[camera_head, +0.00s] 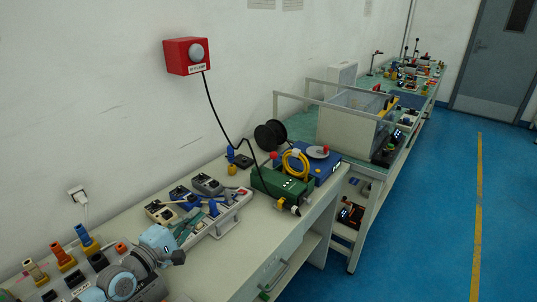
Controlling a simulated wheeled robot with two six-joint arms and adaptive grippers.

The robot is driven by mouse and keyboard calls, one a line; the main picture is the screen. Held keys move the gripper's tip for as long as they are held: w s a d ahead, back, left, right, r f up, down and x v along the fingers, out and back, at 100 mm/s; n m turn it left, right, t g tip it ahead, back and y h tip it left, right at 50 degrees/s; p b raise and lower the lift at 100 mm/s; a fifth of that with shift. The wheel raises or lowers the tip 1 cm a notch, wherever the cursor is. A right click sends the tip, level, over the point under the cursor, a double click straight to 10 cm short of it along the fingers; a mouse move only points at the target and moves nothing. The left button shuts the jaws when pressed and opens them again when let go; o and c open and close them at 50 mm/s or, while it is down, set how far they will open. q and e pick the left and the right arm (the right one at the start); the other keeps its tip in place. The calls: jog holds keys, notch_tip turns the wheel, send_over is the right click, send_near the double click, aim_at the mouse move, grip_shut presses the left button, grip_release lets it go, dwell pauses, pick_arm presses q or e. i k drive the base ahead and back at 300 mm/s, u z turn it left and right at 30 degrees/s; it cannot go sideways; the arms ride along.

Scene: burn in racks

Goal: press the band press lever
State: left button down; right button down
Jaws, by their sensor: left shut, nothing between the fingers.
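My left gripper (178,259), on a grey and light-blue arm, is in the lower left over the near bench. It is shut and holds nothing. A blue device (325,170) with red-tipped parts and a round grey disc stands at the bench's far end. A green box (283,186) stands in front of it. I cannot tell for sure which of these carries the band press lever. The gripper is apart from all three. My right gripper is not in view.
A white tray (228,214) with tools lies just beyond the gripper. Blue, orange and tan upright parts (64,256) stand at the lower left. A yellow cable coil (295,163) and a black spool (270,135) are farther back. A red lamp box (180,57) is on the wall. The blue floor is clear.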

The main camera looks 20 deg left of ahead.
aim_at(273, 156)
jog(key=i, duration=0.9)
